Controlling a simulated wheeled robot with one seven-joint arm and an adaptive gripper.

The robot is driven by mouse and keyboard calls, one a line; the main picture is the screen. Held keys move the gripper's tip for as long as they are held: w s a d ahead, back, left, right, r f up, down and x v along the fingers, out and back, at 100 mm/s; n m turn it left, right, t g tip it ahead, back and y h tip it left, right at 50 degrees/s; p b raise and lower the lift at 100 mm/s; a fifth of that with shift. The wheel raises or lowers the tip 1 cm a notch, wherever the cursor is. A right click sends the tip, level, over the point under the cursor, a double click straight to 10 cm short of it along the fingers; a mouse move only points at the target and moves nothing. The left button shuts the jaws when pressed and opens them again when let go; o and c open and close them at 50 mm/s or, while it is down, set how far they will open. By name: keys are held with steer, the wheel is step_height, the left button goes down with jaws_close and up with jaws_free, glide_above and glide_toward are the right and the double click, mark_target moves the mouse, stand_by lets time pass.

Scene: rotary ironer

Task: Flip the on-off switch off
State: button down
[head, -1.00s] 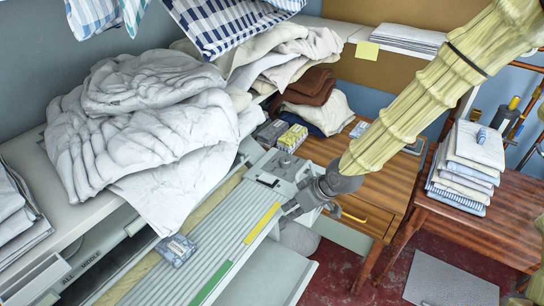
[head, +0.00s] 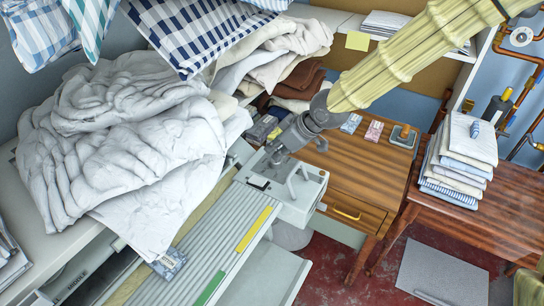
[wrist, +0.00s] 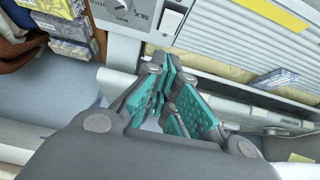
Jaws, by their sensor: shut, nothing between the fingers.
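The rotary ironer has a ribbed grey top (head: 205,240) and a pale control box (head: 305,200) at its far end. In the wrist view, part of a grey control panel (wrist: 125,14) with a dark dial and small lettering shows at the top. My gripper (head: 272,158) hangs over the back edge of the control box. In the wrist view its teal-padded fingers (wrist: 175,95) are shut with nothing between them, just below the panel. I cannot tell whether they touch the machine.
A large white linen heap (head: 125,150) lies on the shelf left of the ironer. Small boxes (head: 262,128) sit behind the control box, also seen in the wrist view (wrist: 70,25). A wooden desk (head: 350,175) and folded linen stack (head: 460,155) stand right.

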steer(key=p, duration=0.2)
glide_above(255, 178)
steer(key=s+d, duration=0.1)
steer(key=d, duration=0.1)
steer(key=f, duration=0.6)
steer(key=shift+s+d+f, duration=0.15)
steer(key=shift+s+f, duration=0.05)
steer(key=shift+f, duration=0.1)
step_height(255, 178, down, 3)
steer(key=shift+r+p, duration=0.1)
steer(key=shift+p, duration=0.55)
steer(key=shift+d+f, duration=0.1)
steer(key=shift+f, duration=0.8)
steer(key=shift+s, duration=0.1)
